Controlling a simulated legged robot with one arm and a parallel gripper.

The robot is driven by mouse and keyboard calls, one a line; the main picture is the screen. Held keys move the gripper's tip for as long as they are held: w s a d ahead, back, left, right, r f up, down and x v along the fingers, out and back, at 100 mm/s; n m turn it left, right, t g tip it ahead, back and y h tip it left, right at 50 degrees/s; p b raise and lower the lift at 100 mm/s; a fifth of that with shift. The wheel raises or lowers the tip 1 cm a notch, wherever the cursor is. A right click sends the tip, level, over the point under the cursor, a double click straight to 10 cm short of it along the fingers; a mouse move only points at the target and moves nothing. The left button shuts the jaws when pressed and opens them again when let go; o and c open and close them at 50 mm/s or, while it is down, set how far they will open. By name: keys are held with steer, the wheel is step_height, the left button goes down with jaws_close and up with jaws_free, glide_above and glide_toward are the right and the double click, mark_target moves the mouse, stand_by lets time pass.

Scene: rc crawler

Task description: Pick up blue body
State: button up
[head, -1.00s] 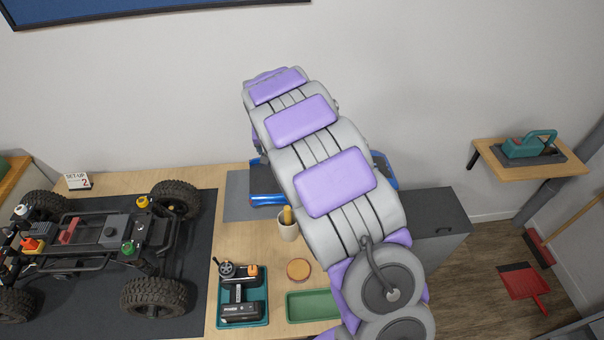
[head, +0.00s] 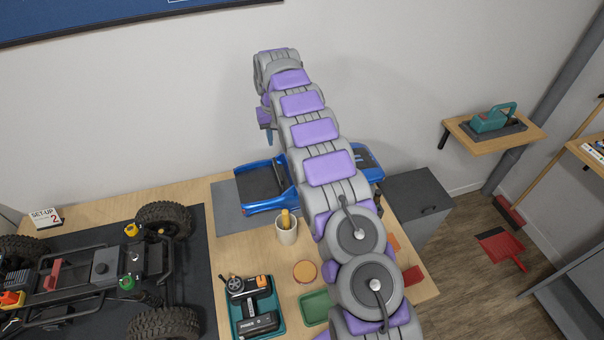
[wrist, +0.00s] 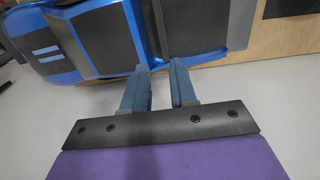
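The blue body (head: 282,200) of the crawler lies on a grey mat (head: 228,203) at the back of the wooden bench. My arm hides its middle in the head view. Its open black bed shows on the left and its other end on the right. In the wrist view the blue body (wrist: 70,42) fills the upper left, with dark panels. My gripper (wrist: 162,67) is open and empty, its two blue fingers apart and overlapping the body's edge in the picture. In the head view my gripper (head: 269,135) hangs above and behind the body, near the wall.
The bare chassis (head: 100,265) sits on a dark mat at left. A cup (head: 287,232), a teal tray (head: 258,325) with a transmitter, a round lid (head: 305,271) and a green tray (head: 314,308) stand in front. The wall is close behind the bench.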

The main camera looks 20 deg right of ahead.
mark_target(277, 168)
steer(key=f+b, duration=0.1)
steer(key=f, duration=0.3)
steer(key=f+b, duration=0.1)
steer(key=f, duration=0.7)
steer(key=shift+a+f+b, duration=0.1)
steer(key=shift+a+b, duration=0.15)
steer(key=shift+b, duration=0.15)
steer(key=f, duration=0.1)
steer(key=f+b, duration=0.1)
steer(key=f, duration=0.3)
steer(key=shift+s+f+b, duration=0.1)
steer(key=shift+s+b, duration=0.15)
steer(key=shift+b, duration=0.15)
steer(key=shift+c, duration=0.3)
jaws_close()
